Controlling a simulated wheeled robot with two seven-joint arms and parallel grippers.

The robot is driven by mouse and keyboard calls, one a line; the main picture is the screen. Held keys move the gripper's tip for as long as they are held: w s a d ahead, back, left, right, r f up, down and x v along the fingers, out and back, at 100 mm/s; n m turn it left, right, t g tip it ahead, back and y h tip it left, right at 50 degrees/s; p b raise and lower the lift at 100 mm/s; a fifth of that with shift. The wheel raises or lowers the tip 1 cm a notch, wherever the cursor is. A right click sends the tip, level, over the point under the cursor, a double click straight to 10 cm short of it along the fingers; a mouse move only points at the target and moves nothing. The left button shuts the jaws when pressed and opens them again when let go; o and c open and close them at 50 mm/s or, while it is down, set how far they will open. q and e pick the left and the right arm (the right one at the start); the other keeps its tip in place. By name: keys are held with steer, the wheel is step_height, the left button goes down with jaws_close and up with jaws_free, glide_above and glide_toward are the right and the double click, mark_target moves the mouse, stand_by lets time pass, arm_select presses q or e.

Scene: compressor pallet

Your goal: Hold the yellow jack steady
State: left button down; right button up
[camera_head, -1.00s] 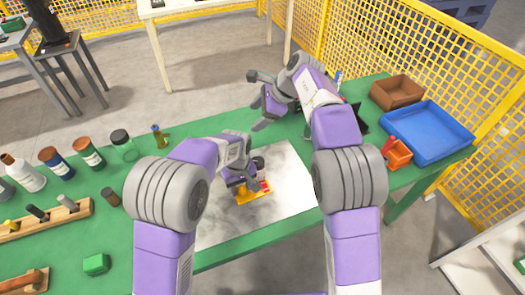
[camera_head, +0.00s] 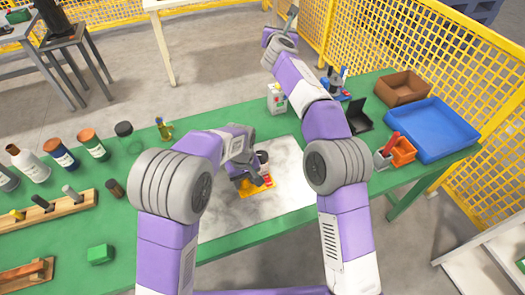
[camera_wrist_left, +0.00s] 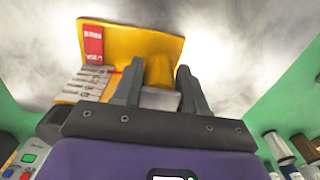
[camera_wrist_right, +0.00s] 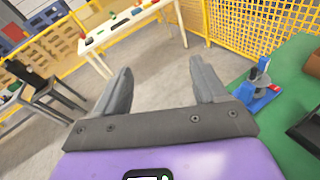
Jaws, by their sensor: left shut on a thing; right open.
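The yellow jack (camera_head: 251,191) stands on the pale sheet, partly hidden by my left gripper (camera_head: 243,178) in the head view. In the left wrist view the yellow jack (camera_wrist_left: 130,42) has a yellow body with a red label and a pale printed label. My left gripper (camera_wrist_left: 157,84) is shut on its upright yellow part, one finger on each side. My right gripper (camera_wrist_right: 160,82) is open and empty in the right wrist view, with floor beyond its fingers. In the head view the right gripper (camera_head: 281,14) is raised past the table's far edge.
The pale sheet (camera_head: 290,165) lies on the green table (camera_head: 190,265). Bottles (camera_head: 62,157) and a wooden tool rack (camera_head: 60,212) stand at left. A blue tray (camera_head: 425,138), a brown box (camera_head: 402,87) and an orange bin (camera_head: 403,151) stand at right.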

steer(key=s+d+f+m+g+h, duration=0.25)
steer(key=d+f+m+g, duration=0.2)
steer(key=f, duration=0.25)
steer(key=m+g+y, duration=0.2)
steer(key=g+y, duration=0.6)
steer(key=g, duration=0.7)
glide_toward(261, 155)
steer(key=shift+t+h, duration=0.25)
steer(key=shift+t, duration=0.1)
steer(key=shift+s+x, duration=0.15)
steer(key=shift+x, duration=1.95)
steer(key=shift+s+x, duration=0.15)
steer(key=shift+x, duration=2)
steer(key=shift+a+r, duration=0.15)
steer(key=c, duration=1.1)
steer(key=shift+o, duration=0.2)
